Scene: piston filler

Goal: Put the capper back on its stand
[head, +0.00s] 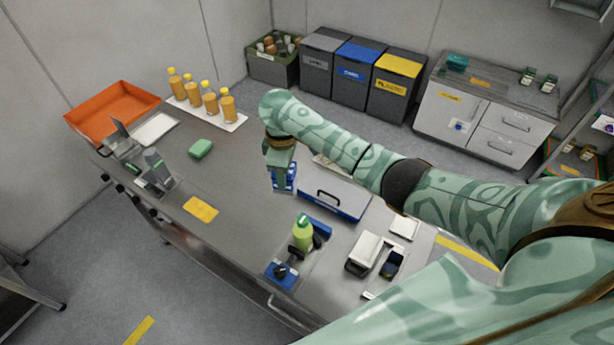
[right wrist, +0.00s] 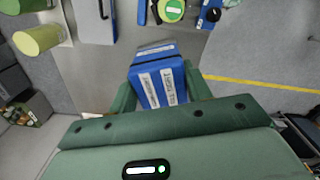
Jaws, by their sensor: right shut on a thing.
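My right gripper (head: 283,165) points down over the table and is shut on a blue block (head: 286,180). In the right wrist view the gripper (right wrist: 160,95) holds this block (right wrist: 155,70), which has white labels and a dark band. I cannot tell the capper for certain. A green-topped tool with a black handle (head: 303,234) stands upright on a grey plate nearer the front. Beside it is a blue base with a black knob (head: 282,272), possibly a stand. The tool's round green top (right wrist: 172,9) also shows in the right wrist view. My left gripper is not in view.
A blue case with a black handle (head: 340,198) lies right of the held block. A white box (head: 364,251) stands nearer the front. A green block (head: 200,148), several orange bottles (head: 210,100) and an orange tray (head: 104,112) are farther left.

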